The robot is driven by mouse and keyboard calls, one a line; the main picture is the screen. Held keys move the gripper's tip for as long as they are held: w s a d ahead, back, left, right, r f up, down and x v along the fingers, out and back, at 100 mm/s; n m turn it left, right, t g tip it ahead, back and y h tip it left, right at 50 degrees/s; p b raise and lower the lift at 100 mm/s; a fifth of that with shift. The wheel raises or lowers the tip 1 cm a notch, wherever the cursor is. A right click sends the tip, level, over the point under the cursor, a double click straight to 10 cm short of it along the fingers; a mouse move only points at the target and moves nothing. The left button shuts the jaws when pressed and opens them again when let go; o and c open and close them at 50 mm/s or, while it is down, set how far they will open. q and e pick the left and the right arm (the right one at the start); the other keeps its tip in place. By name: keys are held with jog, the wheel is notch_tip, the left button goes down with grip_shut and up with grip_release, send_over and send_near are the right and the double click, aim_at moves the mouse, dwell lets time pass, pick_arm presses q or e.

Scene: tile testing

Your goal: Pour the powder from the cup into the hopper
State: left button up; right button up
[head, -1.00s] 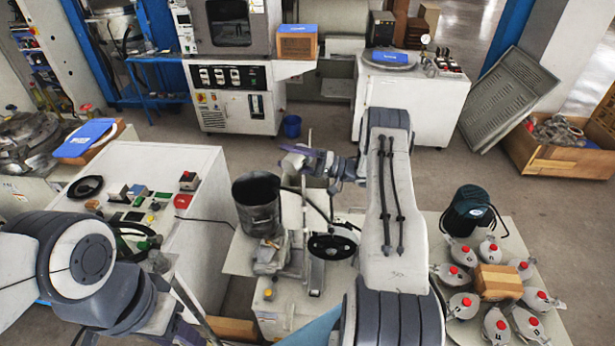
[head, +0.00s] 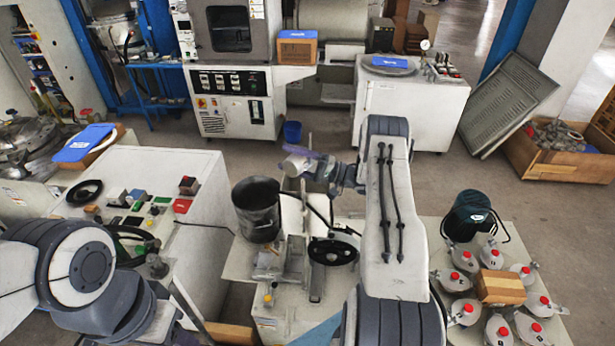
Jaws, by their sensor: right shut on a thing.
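The hopper (head: 257,213) is a dark grey open-topped cylinder on the white machine in the middle of the head view. My right gripper (head: 314,166) is shut on a small pale, purple-tinted thing that looks like the cup (head: 296,163). The cup is tilted and sits up and to the right of the hopper's rim in the picture, apart from it as seen. Its mouth and any powder are not clear at this size. The gripper's fingers are partly hidden. My left arm comes in at the lower left; its gripper is out of view.
A black handwheel (head: 332,250) stands right of the hopper. A white control cabinet (head: 150,205) with buttons is at left. A side table (head: 432,232) at right holds several red-capped flasks, a wooden block (head: 499,287) and a dark green container (head: 472,212). Open floor lies behind.

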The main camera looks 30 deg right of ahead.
jog(key=shift+w+d+r+m+t+b, duration=0.2)
jog(key=shift+m+t, duration=0.25)
jog(key=shift+m, duration=0.35)
jog(key=shift+d+r+m+t+b, duration=0.15)
jog(key=shift+d+m+t, duration=0.25)
jog(key=shift+m, duration=0.4)
dwell(2.0)
